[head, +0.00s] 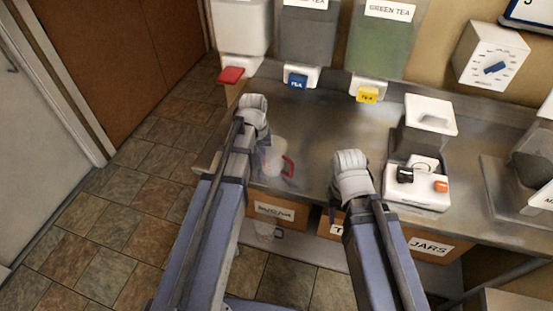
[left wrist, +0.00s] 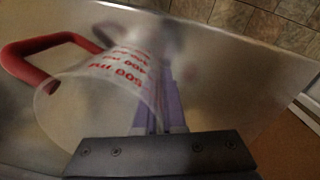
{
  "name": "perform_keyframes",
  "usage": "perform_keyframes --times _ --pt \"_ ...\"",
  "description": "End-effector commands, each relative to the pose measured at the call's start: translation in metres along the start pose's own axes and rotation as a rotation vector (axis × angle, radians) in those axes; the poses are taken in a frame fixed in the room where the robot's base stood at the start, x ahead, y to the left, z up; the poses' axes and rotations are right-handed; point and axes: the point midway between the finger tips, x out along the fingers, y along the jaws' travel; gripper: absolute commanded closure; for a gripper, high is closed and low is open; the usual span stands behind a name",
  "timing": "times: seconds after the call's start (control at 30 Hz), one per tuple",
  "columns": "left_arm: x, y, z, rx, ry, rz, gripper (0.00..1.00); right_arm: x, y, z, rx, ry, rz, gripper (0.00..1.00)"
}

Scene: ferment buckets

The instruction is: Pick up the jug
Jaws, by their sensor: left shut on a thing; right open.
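The clear jug (head: 272,160), with a red handle, stands over the metal counter near its front edge, partly behind my left arm. In the left wrist view the jug (left wrist: 100,95) shows red millilitre marks and its handle at the left. My left gripper (head: 256,135) is shut on the jug; its purple fingers (left wrist: 158,95) are at the jug's wall in the left wrist view. I cannot tell whether the jug touches the counter. My right gripper (head: 350,175) is open, over the counter to the right of the jug; its fingers are mostly hidden.
Dispensers with red (head: 231,75), blue (head: 297,82) and yellow (head: 367,94) taps line the back. A white device (head: 416,188) with black and orange parts stands right. A dial (head: 491,57) is on the wall. Labelled bins (head: 283,213) sit below the counter. The counter's middle is clear.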

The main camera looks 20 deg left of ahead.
Motion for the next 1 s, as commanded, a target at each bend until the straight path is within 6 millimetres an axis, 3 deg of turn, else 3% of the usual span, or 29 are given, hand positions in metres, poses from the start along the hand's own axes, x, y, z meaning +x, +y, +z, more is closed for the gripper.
perform_keyframes --times 0.63,1.0 --pt "-0.004 0.0 0.0 0.0 0.001 0.0 1.0 -0.004 0.0 0.0 0.0 0.0 0.0 0.5" --pt "-0.045 0.002 0.0 0.0 0.001 0.0 1.0 -0.045 0.004 0.003 0.0 0.0 0.0 0.5"
